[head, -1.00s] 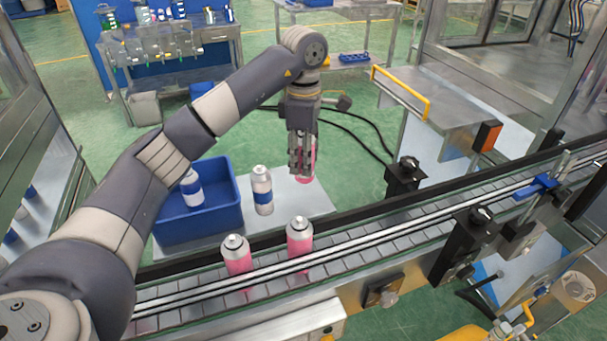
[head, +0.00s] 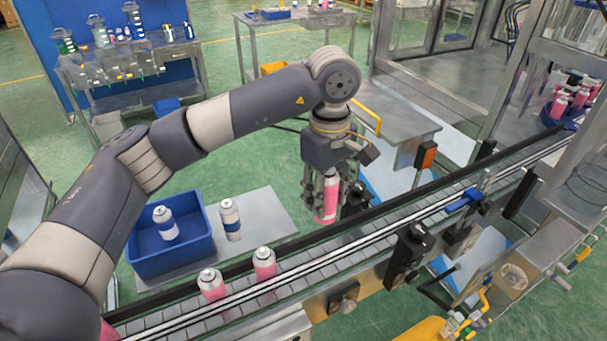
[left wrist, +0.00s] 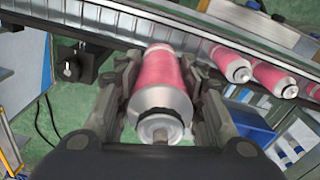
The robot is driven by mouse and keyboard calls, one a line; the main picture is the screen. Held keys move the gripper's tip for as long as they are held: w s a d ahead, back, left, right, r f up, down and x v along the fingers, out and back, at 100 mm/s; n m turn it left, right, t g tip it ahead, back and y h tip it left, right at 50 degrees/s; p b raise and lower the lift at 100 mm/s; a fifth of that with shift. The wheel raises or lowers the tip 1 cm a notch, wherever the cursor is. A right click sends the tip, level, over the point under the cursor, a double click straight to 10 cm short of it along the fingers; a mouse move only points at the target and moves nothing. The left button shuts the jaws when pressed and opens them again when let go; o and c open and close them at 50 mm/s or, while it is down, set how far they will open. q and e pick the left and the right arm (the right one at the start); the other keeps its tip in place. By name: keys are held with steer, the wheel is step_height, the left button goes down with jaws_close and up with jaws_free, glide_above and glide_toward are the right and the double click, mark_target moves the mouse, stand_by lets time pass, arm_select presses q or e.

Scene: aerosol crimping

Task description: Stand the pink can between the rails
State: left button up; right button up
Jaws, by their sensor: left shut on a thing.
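My left gripper (head: 326,188) is shut on a pink can (head: 330,200), which hangs upright just behind the conveyor's far side. In the left wrist view the pink can (left wrist: 160,85) lies between the two fingers, its silver top toward the camera. The rails (head: 370,235) run along the conveyor (head: 240,297). Two pink cans stand between the rails at the lower middle, one (head: 211,285) left of the other (head: 264,263). The right gripper does not show.
A blue bin (head: 150,262) holds a blue-banded can (head: 165,222). Another blue-banded can (head: 230,219) stands beside it on the grey table. Black fixtures (head: 407,250) sit along the conveyor. The conveyor stretch right of the two cans is free.

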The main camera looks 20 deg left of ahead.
mark_target(326, 220)
arm_select(q)
steer(key=shift+s+d+r, duration=0.1)
steer(key=shift+s+d, duration=0.1)
steer(key=shift+d, duration=0.05)
step_height(326, 220, down, 2)
steer(key=shift+f+b, duration=0.1)
steer(key=shift+b, duration=0.4)
steer(key=shift+f+b, duration=0.55)
steer(key=shift+f, duration=0.75)
step_height(326, 220, down, 2)
steer(key=shift+b, duration=0.3)
steer(key=shift+f+b, duration=1.2)
steer(key=shift+f, duration=0.65)
steer(key=shift+f, duration=0.1)
steer(key=shift+f+b, duration=0.2)
steer(key=shift+b, duration=0.35)
